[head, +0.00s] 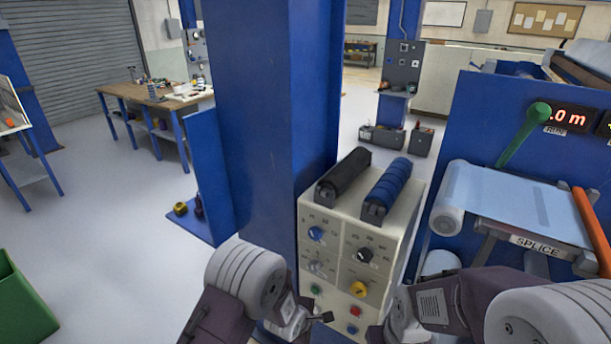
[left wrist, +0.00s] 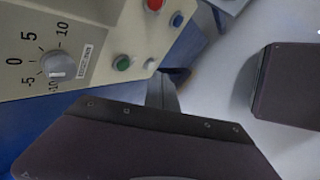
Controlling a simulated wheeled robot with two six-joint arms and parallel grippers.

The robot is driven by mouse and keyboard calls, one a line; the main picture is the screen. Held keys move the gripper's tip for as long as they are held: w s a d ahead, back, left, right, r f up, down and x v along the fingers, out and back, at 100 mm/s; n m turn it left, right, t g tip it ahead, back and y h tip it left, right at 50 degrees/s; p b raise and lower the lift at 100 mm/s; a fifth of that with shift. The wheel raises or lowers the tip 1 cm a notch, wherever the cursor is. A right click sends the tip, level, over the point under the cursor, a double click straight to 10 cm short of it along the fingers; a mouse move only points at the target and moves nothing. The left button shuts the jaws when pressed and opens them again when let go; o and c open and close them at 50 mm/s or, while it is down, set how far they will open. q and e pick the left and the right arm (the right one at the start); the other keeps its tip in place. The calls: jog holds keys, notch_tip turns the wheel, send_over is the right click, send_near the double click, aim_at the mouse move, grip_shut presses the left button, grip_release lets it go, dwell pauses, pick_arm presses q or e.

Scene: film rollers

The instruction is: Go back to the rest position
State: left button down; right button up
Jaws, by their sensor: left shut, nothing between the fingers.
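My left gripper (head: 322,316) is low in the middle of the head view, in front of the cream control box (head: 340,222). In the left wrist view its dark fingertips (left wrist: 176,75) are together with nothing between them, close below the box's lower buttons in the picture. Whether they touch the box cannot be told. My right arm comes in at the lower right of the head view, but its gripper's fingers do not show.
The control box carries knobs, coloured buttons and two rollers, one black (head: 343,173) and one blue (head: 388,187). A blue column (head: 265,120) stands behind it. The splice machine with a green lever (head: 525,135) stands right. Open floor (head: 110,240) lies left, with a green bin (head: 22,305).

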pick_arm(q)
jog(key=s+a+r+m+g+y, duration=0.1)
jog(key=s+a+r+m, duration=0.1)
jog(key=a+r+m, duration=0.3)
jog(key=s+a+r+m+g+y, duration=0.1)
jog(key=s+a+r, duration=0.1)
jog(key=a, duration=0.4)
jog(key=s+a+r+m+g, duration=0.1)
jog(key=s+a+r+m, duration=0.2)
jog(key=s, duration=0.4)
jog(key=s+a+r+m+g+y, duration=0.1)
jog(key=s+a+r+m, duration=0.2)
jog(key=s+a+m, duration=0.3)
jog(key=shift+s+a+r+g, duration=0.3)
jog(key=shift+s+a+g, duration=0.15)
jog(key=shift+s, duration=0.15)
dwell(0.3)
